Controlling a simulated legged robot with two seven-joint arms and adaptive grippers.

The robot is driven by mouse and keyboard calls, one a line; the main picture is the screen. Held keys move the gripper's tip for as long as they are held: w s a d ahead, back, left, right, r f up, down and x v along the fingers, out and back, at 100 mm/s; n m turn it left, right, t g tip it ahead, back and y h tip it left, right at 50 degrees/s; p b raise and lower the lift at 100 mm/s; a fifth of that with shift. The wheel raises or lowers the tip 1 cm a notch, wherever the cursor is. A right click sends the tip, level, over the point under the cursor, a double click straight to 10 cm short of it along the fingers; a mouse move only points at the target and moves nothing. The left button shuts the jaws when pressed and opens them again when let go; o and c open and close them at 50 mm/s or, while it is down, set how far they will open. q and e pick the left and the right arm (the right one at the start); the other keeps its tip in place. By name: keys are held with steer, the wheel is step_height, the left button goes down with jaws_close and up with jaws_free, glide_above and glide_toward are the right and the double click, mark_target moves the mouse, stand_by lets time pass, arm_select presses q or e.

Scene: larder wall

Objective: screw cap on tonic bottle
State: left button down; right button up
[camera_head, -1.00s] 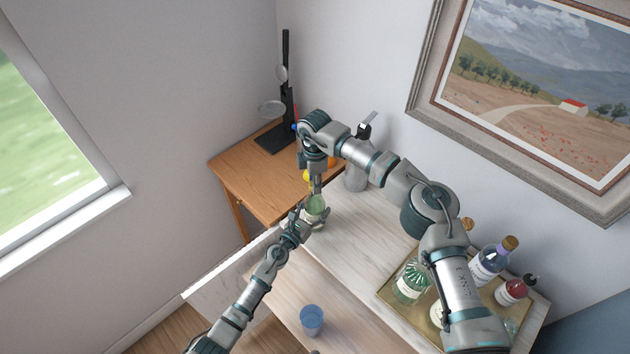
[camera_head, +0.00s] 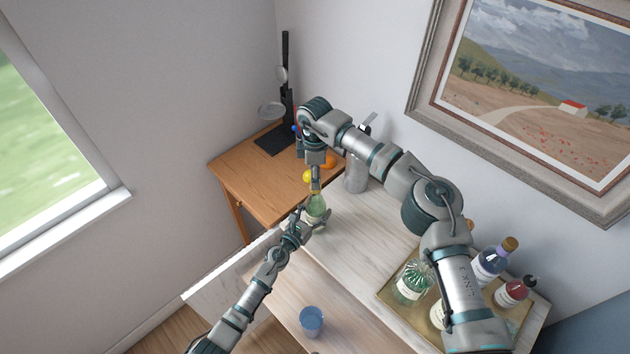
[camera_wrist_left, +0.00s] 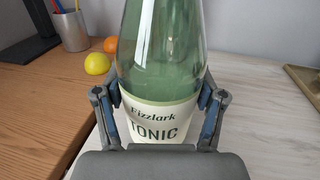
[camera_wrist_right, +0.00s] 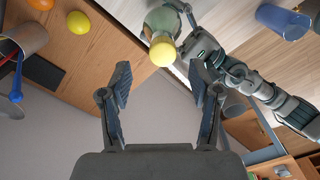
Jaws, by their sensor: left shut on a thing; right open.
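The green glass tonic bottle (camera_head: 316,208) stands upright on the pale worktop near its left end. My left gripper (camera_head: 307,222) is shut around it; in the left wrist view the bottle (camera_wrist_left: 160,60) sits between both fingers at its cream label. A yellow cap (camera_wrist_right: 162,50) sits on the bottle's mouth in the right wrist view; how tightly it is seated cannot be told. My right gripper (camera_wrist_right: 163,80) is open and empty, with the cap just beyond its fingertips. In the head view the right gripper (camera_head: 316,181) is directly above the bottle.
A lemon (camera_wrist_left: 97,63) and an orange (camera_wrist_left: 111,45) lie on the wooden table beyond the bottle. A metal shaker (camera_head: 356,178) stands behind. A blue cup (camera_head: 312,320) is on the lower front surface. A tray (camera_head: 392,301) with several bottles is at the right.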

arm_select(q)
steer(key=shift+a, duration=0.15)
arm_select(e)
step_height(320, 180, up, 8)
arm_select(q)
jaws_free()
steer(key=shift+w, duration=0.1)
arm_select(e)
steer(key=shift+w+a, duration=0.1)
steer(key=shift+w, duration=0.05)
arm_select(q)
steer(key=v, duration=1.2)
steer(key=shift+a+f, duration=0.1)
steer(key=shift+f, duration=0.05)
